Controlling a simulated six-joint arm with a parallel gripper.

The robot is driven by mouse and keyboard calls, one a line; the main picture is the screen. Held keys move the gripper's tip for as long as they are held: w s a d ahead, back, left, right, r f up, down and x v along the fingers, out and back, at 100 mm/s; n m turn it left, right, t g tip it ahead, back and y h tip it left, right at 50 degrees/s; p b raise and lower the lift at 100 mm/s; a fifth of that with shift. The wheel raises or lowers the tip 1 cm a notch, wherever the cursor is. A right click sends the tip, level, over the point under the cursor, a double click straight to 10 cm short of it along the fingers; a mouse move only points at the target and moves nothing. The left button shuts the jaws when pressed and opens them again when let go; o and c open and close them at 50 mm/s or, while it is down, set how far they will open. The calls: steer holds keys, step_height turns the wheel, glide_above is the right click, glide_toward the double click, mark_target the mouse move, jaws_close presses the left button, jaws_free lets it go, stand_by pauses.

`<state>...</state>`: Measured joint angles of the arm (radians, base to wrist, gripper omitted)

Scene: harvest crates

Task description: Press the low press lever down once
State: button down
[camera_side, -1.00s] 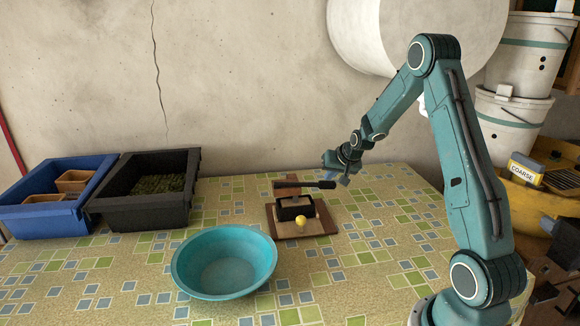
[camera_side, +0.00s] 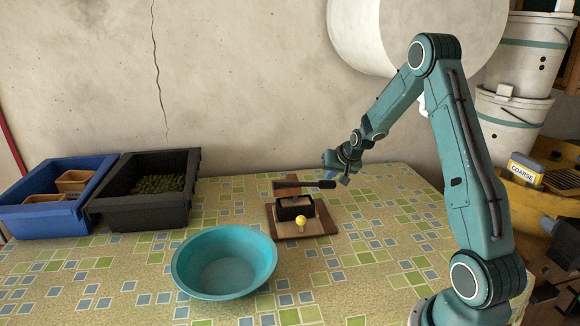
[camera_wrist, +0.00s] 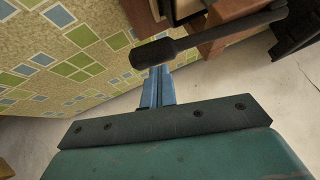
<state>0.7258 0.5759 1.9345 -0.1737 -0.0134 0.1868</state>
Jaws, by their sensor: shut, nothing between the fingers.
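The low press (camera_side: 296,211) is a dark box on a brown wooden base, with a yellow ball at its front. Its black lever (camera_side: 304,184) stretches level above the box, with a thicker grip at its right end. In the wrist view the lever (camera_wrist: 205,38) crosses the upper part of the picture. My gripper (camera_side: 331,161) is shut and empty, at the lever's grip end, seen just above and behind it in the side view. In the wrist view its blue fingers (camera_wrist: 157,86) reach up to the grip. I cannot tell whether they touch it.
A turquoise bowl (camera_side: 186,262) stands in front left of the press. A blue crate (camera_side: 38,216) with small boxes and a black crate (camera_side: 137,207) with green contents are at the left. White buckets (camera_side: 512,112) stand at the right. The tablecloth right of the press is clear.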

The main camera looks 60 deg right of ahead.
step_height(320, 180, up, 8)
steer(key=w+a, duration=0.1)
steer(key=shift+w+a+f, duration=0.25)
steer(key=shift+w+a, duration=0.05)
stand_by(1.1)
steer(key=shift+r, duration=0.1)
stand_by(0.4)
steer(key=r, duration=0.3)
steer(key=w+a+r, duration=0.1)
steer(key=shift+r, duration=0.35)
stand_by(0.7)
